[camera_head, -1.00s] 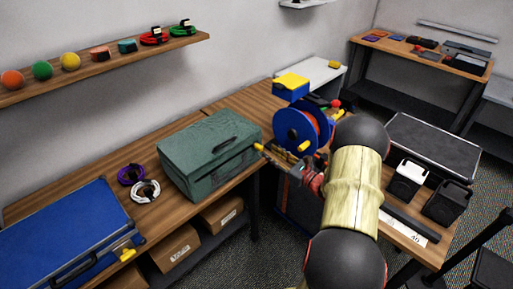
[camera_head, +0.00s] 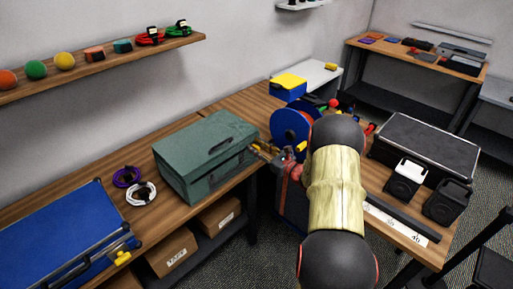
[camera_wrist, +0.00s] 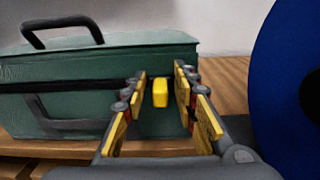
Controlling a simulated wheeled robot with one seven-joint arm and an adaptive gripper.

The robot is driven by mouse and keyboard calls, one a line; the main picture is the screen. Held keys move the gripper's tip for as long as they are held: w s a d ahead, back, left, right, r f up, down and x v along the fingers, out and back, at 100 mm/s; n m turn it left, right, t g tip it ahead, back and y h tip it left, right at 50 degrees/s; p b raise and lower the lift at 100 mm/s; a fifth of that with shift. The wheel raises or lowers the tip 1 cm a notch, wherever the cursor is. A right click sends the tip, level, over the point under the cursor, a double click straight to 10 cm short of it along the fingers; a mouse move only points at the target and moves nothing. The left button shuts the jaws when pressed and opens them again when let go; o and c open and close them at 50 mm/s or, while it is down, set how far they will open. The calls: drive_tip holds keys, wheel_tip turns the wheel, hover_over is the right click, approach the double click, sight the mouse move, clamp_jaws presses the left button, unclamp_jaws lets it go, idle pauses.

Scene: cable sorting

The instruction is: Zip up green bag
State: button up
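The green bag (camera_head: 190,178) lies on the wooden bench, a boxy case with a black top handle. In the wrist view the green bag (camera_wrist: 60,75) fills the left and middle, with a dark seam along its front. A yellow zipper pull (camera_wrist: 160,93) sits near the bag's right end. My gripper (camera_wrist: 160,78) is open, its yellow-padded fingers on either side of the pull with gaps visible. In the head view my gripper (camera_head: 262,150) is at the bag's right front corner, partly hidden by the arm.
A blue cable reel (camera_head: 291,128) stands close to the right of the gripper. Purple (camera_head: 127,177) and white cable coils (camera_head: 141,194) and a blue case (camera_head: 60,235) lie left of the bag. Speakers (camera_head: 403,180) stand at the right.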

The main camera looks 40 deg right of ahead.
drive_tip(key=c, duration=0.6)
clamp_jaws()
